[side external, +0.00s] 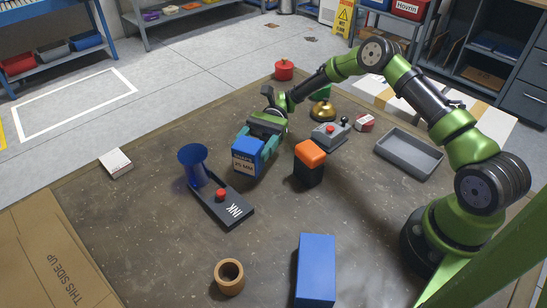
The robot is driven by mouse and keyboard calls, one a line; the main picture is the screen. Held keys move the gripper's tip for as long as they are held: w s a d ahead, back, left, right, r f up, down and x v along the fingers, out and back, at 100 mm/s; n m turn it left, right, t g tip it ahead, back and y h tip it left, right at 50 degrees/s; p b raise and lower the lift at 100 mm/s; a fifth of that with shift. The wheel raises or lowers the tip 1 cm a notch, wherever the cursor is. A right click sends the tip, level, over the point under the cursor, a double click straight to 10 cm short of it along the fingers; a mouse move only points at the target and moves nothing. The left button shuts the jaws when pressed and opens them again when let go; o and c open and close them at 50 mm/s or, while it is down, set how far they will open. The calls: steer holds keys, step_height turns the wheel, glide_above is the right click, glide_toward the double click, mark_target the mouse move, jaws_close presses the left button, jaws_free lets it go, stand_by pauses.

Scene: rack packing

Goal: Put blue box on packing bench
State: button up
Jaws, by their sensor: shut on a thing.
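A small blue box (249,155) with a pale printed label on its front is between the fingers of my gripper (258,140), left of centre in the side external view. My gripper points down and is shut on this box. The fingers cover part of its upper sides. I cannot tell whether its bottom touches the brown bench top (150,220). A larger plain blue block (316,268) stands on the bench top at the front.
A black INK stand (222,203) with a red button and blue funnel (197,163) is close left. An orange-topped black block (309,162) is close right. A grey tray (408,155) lies far right, a brown ring (229,277) at the front. The left-front bench is clear.

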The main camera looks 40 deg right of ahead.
steer(key=shift+f, duration=1.35)
steer(key=shift+f, duration=0.1)
steer(key=o, duration=1.3)
steer(key=shift+c, duration=0.2)
